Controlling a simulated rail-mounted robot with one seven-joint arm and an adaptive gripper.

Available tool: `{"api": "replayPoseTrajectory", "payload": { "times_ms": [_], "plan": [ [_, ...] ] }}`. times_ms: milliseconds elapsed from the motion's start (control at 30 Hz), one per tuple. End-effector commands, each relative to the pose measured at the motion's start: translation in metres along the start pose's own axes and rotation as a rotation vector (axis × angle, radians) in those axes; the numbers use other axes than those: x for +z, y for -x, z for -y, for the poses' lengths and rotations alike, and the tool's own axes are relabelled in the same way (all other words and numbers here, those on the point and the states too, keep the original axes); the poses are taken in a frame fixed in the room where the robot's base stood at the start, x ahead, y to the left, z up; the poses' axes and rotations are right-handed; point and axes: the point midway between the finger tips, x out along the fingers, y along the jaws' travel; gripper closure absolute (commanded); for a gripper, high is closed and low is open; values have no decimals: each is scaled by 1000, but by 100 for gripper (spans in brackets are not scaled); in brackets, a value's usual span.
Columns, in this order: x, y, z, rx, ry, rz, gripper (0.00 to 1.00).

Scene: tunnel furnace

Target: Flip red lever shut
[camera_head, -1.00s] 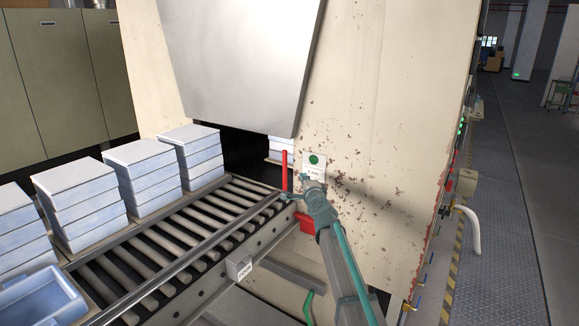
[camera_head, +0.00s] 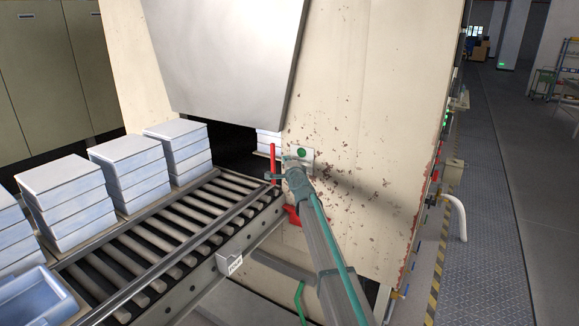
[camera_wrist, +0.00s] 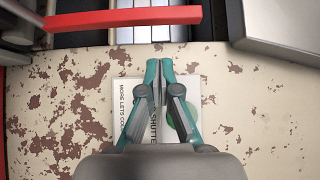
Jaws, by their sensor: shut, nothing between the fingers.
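The red lever (camera_head: 273,163) stands upright at the furnace opening, beside the far end of the roller conveyor. In the wrist view the red lever (camera_wrist: 125,18) is a bar crossing the top, beyond my fingertips. My gripper (camera_head: 284,167) is close to the lever, on its right, in front of the furnace wall. In the wrist view my gripper (camera_wrist: 159,68) has its fingers together with nothing between them. A gap shows there between the fingertips and the bar. A label with a green dot (camera_head: 301,153) is on the wall behind my gripper, which partly covers it.
The shutter panel (camera_head: 225,50) hangs above the furnace opening. Stacked pale boxes (camera_head: 130,172) line the left side of the roller conveyor (camera_head: 165,238). A red bracket (camera_head: 292,214) sits below my gripper. The walkway (camera_head: 490,230) at right is clear.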

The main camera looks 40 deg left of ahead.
Motion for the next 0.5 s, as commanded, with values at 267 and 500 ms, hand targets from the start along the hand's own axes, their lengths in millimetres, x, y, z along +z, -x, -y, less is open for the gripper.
{"api": "replayPoseTrajectory", "payload": {
  "times_ms": [267, 500],
  "plan": [
    [23, -29, 2, 0, 0, 1, 100],
    [28, -33, 1, -1, 0, -1, 100]
  ]
}}
